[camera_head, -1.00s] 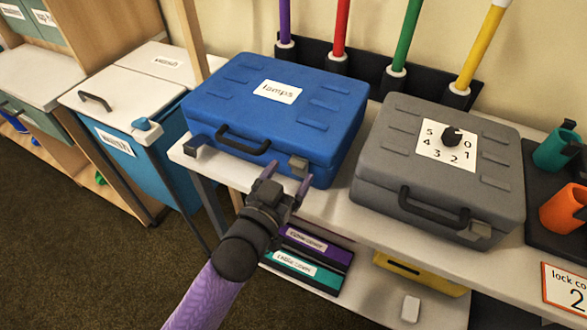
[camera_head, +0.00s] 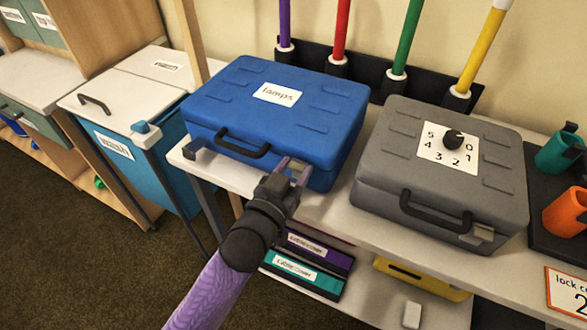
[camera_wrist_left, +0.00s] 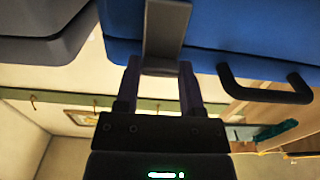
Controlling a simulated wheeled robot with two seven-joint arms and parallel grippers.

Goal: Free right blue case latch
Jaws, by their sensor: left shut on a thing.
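The blue case (camera_head: 277,105), labelled "lamps", lies closed on the white shelf, its black handle (camera_head: 242,148) at the front. My left gripper (camera_head: 294,168) reaches up to the case's front right and is shut on the right latch. The grey latch (camera_wrist_left: 164,30) shows in the left wrist view, running down from the case between the two purplish fingers (camera_wrist_left: 158,85). In the head view the fingers mostly hide it. The left latch (camera_head: 196,149) sticks out from the case's front left corner. My right gripper is not in view.
A grey case (camera_head: 440,180) with a numbered dial stands close to the right. Coloured poles (camera_head: 405,40) stand behind. A white-lidded blue bin (camera_head: 130,110) is at the left. Purple and teal boxes (camera_head: 305,270) lie on the shelf below. Teal and orange cups (camera_head: 565,210) are at the far right.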

